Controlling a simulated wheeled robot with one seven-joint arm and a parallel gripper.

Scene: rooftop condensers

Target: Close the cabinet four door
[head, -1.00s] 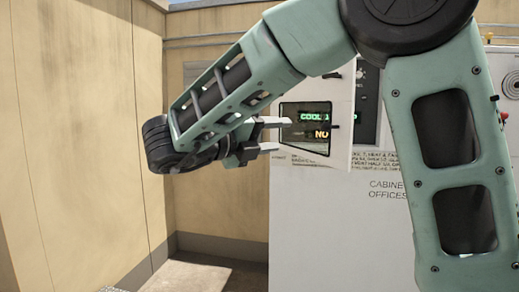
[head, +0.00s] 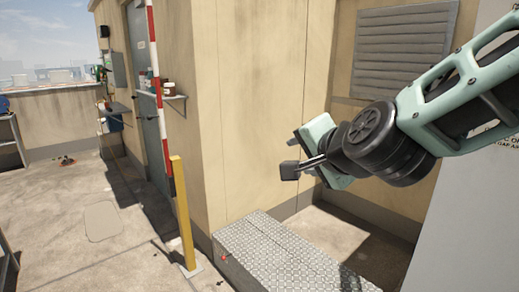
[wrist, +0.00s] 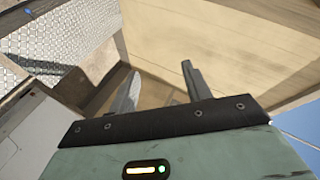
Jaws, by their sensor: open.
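The pale grey side of a cabinet (head: 465,225) fills the right edge of the head view, partly behind my arm. Its door and any door number are out of view there, so I cannot tell how the door stands. My gripper (head: 290,160) is in the air left of the cabinet, in front of the beige wall, with its fingers pointing left. In the wrist view my gripper (wrist: 161,76) is open, with nothing between its two fingers. It appears apart from everything.
A raised checker-plate step (head: 285,250) lies below my gripper. A yellow post (head: 183,212) and a red-and-white pole (head: 158,100) stand left of the beige wall (head: 250,110). A louvred vent (head: 405,50) is behind my arm. Open floor (head: 80,215) lies at left.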

